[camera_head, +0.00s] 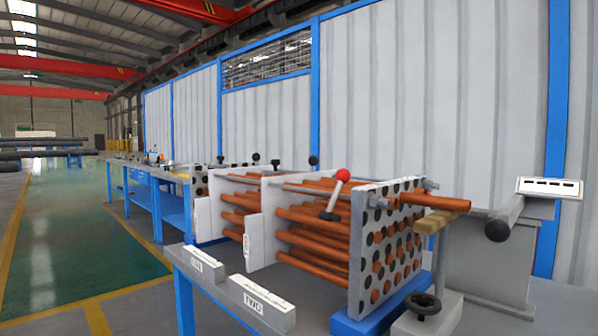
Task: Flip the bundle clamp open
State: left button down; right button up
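A bundle of copper-coloured tubes (318,238) runs through several pale upright plates on the bench. The near end plate (362,250) is full of round holes, some with tubes in them and some dark. A lever with a red ball knob (343,175) and a dark grip (330,216) stands tilted at the bundle, just left of the near end plate. It looks like the bundle clamp's handle, but I cannot tell whether the clamp is open or shut. Neither of my grippers is in view.
A dark handwheel (423,304) sits at front right. A loose tube (434,201) rests on a wooden support (433,221). A dark cylinder (503,222) juts out at right. Open green floor (80,230) lies left.

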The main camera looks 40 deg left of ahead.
aim_at(343, 176)
jog(key=i+j, duration=0.1)
jog(key=j, duration=0.3)
jog(key=i+j, duration=0.1)
jog(key=j, duration=0.3)
jog(key=i+j, duration=0.1)
jog(key=j, duration=0.3)
